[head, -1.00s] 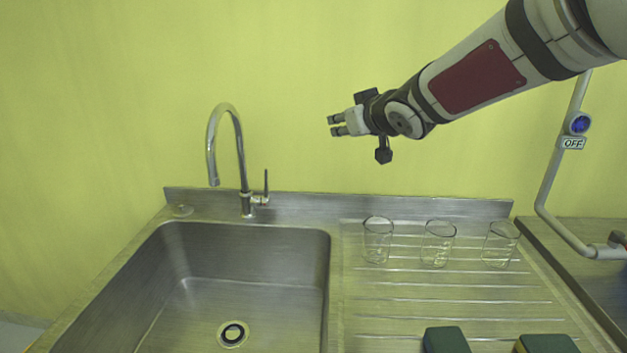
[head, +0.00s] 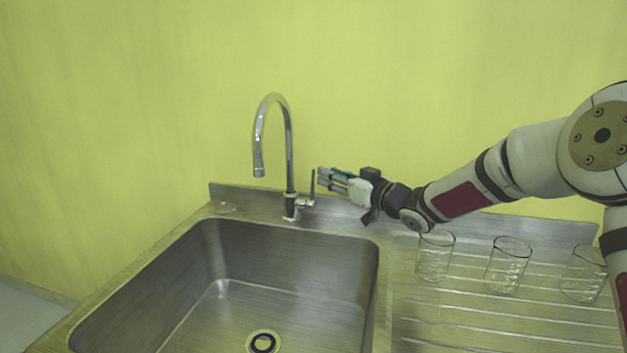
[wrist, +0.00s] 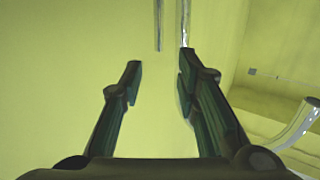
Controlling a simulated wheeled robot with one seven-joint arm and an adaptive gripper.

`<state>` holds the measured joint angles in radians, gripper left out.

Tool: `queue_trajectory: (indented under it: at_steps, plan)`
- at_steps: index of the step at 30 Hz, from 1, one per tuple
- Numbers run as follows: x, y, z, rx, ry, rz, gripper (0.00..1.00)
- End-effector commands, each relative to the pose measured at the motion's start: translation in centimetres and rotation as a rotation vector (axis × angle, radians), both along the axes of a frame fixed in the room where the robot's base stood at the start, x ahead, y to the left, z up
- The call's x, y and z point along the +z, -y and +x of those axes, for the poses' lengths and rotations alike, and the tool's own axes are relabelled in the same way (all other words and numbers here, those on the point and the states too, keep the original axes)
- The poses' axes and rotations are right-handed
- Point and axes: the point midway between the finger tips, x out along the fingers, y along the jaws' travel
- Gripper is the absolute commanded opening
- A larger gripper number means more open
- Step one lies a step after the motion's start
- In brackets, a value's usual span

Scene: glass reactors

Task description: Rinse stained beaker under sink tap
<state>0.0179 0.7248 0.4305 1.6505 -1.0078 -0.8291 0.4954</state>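Three clear glass beakers stand upright on the ribbed drainboard: left (head: 435,258), middle (head: 508,266) and right (head: 583,275). I cannot make out a stain on any of them. The chrome tap (head: 291,150) rises behind the sink (head: 225,290), with its upright lever (head: 312,188) on the right side. No water shows at its spout. My gripper (head: 321,178) is just right of the lever, pointing left; contact is not clear. In the wrist view my gripper (wrist: 160,70) has its fingers apart with nothing between them, and chrome tap pipes (wrist: 184,22) show beyond.
The yellow wall (head: 400,80) is close behind the tap. The sink basin is empty, with a drain (head: 263,342) at its bottom. A chrome piece (wrist: 297,125) shows at the wrist view's right edge.

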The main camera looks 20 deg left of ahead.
Motion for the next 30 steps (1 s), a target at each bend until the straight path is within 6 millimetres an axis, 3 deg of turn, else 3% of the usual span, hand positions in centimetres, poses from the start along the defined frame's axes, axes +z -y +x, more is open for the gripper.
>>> queue_trajectory:
  at_steps: [4, 9, 15, 29, 30]
  plan:
    - [-3.3, 0.0, 0.0, -0.001, -0.005, 0.0, 0.29]
    - [-2.7, -3.2, 1.9, 0.001, 0.002, 0.0, 0.29]
    - [-2.7, -5.4, 3.4, -0.001, 0.001, -0.001, 0.29]
    - [-2.6, -6.3, 4.0, -0.002, 0.0, -0.001, 0.29]
    - [-2.6, -6.3, 4.0, -0.002, 0.0, -0.001, 0.23]
